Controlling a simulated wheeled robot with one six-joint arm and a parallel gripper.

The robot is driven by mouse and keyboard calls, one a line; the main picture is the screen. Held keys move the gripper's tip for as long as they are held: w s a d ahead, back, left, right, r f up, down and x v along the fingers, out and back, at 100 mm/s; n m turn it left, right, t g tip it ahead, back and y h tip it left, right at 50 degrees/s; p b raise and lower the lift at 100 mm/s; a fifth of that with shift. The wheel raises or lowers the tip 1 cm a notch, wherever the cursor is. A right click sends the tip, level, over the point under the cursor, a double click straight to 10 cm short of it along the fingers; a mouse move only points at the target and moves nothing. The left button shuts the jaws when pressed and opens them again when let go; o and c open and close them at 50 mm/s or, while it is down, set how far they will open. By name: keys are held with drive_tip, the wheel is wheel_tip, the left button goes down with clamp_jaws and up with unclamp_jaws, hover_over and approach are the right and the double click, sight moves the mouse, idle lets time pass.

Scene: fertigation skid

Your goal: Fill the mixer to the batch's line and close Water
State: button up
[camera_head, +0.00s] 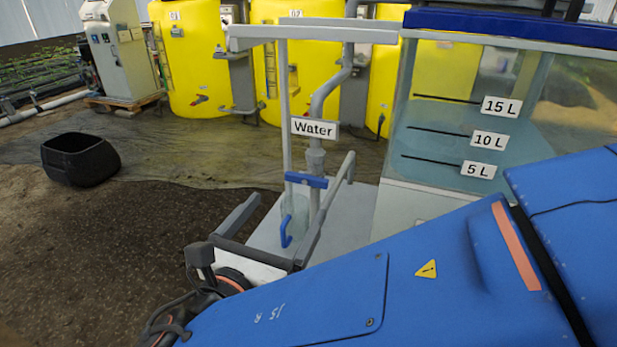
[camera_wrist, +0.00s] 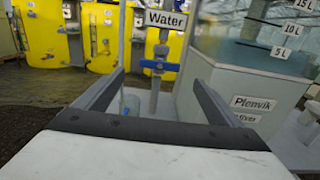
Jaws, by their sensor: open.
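The Water valve has a blue lever (camera_head: 306,180), set crosswise on a grey vertical pipe under the "Water" sign (camera_head: 314,128). The lever also shows in the wrist view (camera_wrist: 159,66). My gripper (camera_head: 302,177) is open and empty. In the wrist view its fingers (camera_wrist: 158,78) lie left and right of the lever, which appears just beyond their tips; I see no contact. The clear mixer tank (camera_head: 398,150) stands right of the valve, marked 5 L, 10 L and 15 L. It holds bluish water, its surface seemingly around the 10 L mark; the exact level is unclear.
A grey overhead bar (camera_head: 310,34) crosses above. Yellow tanks (camera_head: 195,60) and a grey cabinet (camera_head: 122,60) stand behind. A black tub (camera_head: 80,158) sits on open floor at left.

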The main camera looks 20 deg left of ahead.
sight(305, 181)
drive_tip(key=w, duration=0.7)
drive_tip(key=w+d, duration=0.1)
drive_tip(key=w, duration=0.3)
drive_tip(key=shift+w, duration=0.25)
drive_tip(key=shift+c, duration=0.3)
drive_tip(key=c, duration=1)
